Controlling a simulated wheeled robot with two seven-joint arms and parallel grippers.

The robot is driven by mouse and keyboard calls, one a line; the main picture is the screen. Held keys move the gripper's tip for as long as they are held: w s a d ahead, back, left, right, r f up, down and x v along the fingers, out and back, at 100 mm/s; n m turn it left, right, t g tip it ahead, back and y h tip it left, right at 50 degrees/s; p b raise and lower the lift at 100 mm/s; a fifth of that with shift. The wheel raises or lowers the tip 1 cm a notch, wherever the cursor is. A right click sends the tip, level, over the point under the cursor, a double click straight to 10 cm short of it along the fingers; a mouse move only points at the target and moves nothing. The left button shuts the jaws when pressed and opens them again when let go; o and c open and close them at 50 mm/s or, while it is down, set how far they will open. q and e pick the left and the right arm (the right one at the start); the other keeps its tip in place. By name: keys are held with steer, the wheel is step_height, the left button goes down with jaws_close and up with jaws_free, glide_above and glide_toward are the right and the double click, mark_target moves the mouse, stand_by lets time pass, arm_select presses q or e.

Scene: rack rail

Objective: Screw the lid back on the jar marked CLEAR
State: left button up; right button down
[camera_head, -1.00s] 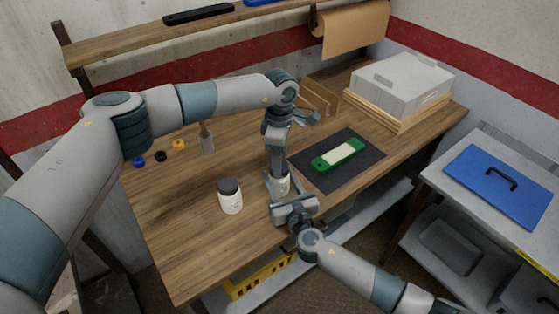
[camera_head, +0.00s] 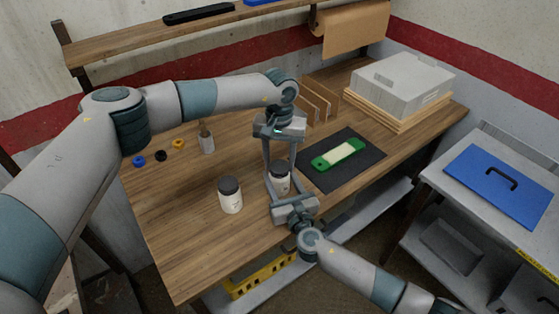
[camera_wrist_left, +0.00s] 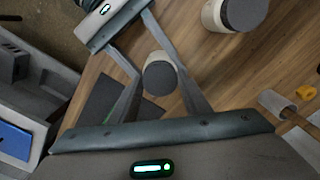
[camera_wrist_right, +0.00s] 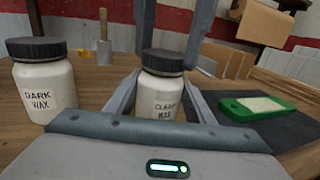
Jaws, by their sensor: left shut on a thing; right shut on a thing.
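The white jar marked CLEAR (camera_wrist_right: 158,98) stands upright on the bench, with its dark lid (camera_wrist_right: 163,62) on top; I cannot tell how tightly the lid sits. The jar also shows in the head view (camera_head: 280,184). My right gripper (camera_head: 279,187) comes from the front, low, and is shut on the jar's body. My left gripper (camera_head: 280,164) points down from above, with a finger on each side of the lid, shut on it. The left wrist view shows the lid's round top (camera_wrist_left: 160,78) between the fingers.
A lidded DARK WAX jar (camera_head: 230,196) stands close by on the left. A green-and-cream tool (camera_head: 338,154) lies on a dark mat (camera_head: 372,157) at right. A brush in a holder (camera_head: 207,143) and small coloured rings (camera_head: 160,156) are behind left. The bench's front left is clear.

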arm_select(q)
steer(key=m, duration=0.5)
steer(key=shift+m, duration=0.4)
steer(key=o, duration=1)
steer(key=shift+r, duration=0.15)
steer(key=shift+r, duration=2.1)
steer(key=shift+n, duration=0.3)
steer(key=shift+c, duration=0.3)
